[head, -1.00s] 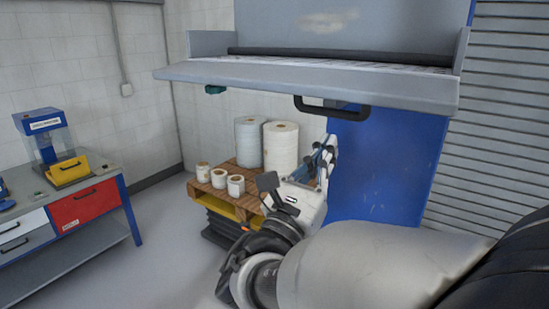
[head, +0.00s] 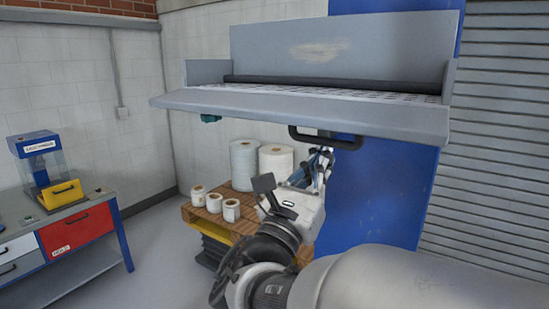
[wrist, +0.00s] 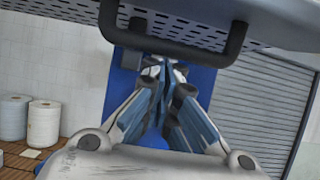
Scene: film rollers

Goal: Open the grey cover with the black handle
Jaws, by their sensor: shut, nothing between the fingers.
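The grey cover (head: 300,108) juts out roughly level from the machine in the head view. Its black handle (head: 325,140) hangs below the front edge. In the wrist view the handle (wrist: 170,48) spans the top centre, under the perforated grey cover (wrist: 270,20). My gripper (head: 322,158) is just below the handle in the head view. In the wrist view my gripper (wrist: 163,72) has its blue fingers together and empty, with the tips near the handle's bar. I cannot tell whether they touch it.
A blue machine panel (head: 385,190) and a grey shutter (head: 490,150) stand behind and to the right. A wooden pallet (head: 205,222) with several film rolls is below left. A workbench (head: 120,230) stands at the left, with clear floor between.

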